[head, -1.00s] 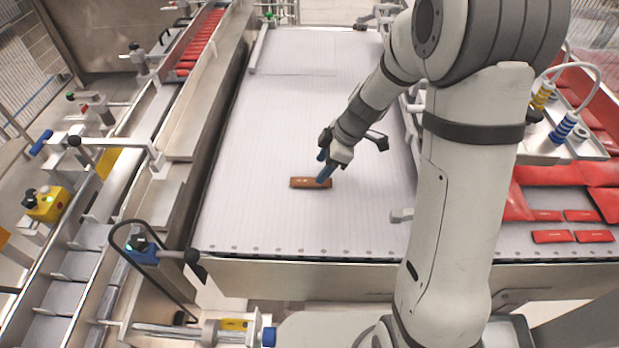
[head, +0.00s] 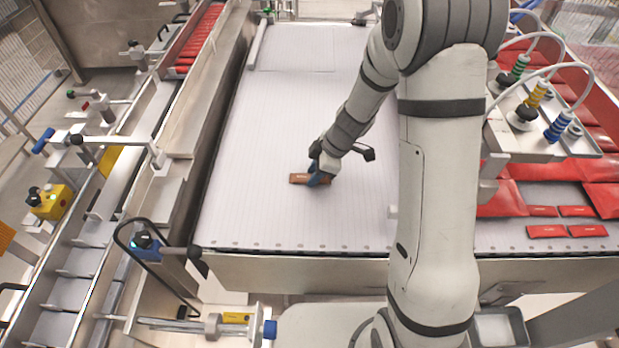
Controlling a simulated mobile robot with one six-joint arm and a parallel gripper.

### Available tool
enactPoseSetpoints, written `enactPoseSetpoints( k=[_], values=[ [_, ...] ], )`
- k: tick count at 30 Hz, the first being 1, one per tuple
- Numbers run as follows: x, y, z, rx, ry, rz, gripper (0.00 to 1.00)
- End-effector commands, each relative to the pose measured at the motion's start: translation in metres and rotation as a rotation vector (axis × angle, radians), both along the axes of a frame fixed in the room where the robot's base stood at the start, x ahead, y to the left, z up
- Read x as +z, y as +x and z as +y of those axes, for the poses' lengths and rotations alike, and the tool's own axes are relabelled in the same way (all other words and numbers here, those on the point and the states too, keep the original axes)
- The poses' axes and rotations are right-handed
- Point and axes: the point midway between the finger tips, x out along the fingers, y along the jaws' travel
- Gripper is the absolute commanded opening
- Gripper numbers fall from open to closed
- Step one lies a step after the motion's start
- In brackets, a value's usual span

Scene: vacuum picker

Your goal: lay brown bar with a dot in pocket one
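A brown bar (head: 299,178) lies flat on the white belt (head: 270,130), left of my arm. A dot on it is too small to make out. My gripper (head: 318,177), with blue fingertips, is down at the bar and covers part of its right half. I cannot tell whether the fingers are closed on it or only beside it. A row of grey pockets (head: 75,262) split by upright dividers runs along the channel at the left. Those in view look empty. I see no number marking pocket one.
A metal rail (head: 196,130) and a black-knobbed post (head: 180,252) stand between belt and pockets. White clamp arms (head: 120,145) reach over the channel. Red packs (head: 548,231) lie at the right, below a fixture with coloured fittings (head: 540,100). The belt left of the bar is clear.

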Motion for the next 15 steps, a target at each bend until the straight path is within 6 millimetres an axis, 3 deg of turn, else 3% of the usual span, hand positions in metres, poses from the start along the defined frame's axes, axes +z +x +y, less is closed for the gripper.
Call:
enactPoseSetpoints(
  k=[9,15],
  values=[
    [0.0003,-0.0001,0.0004,0.001,0.0,0.0,0.03],
    [0.0018,0.0001,0.0007,0.002,0.001,-0.001,0.03]
  ],
)
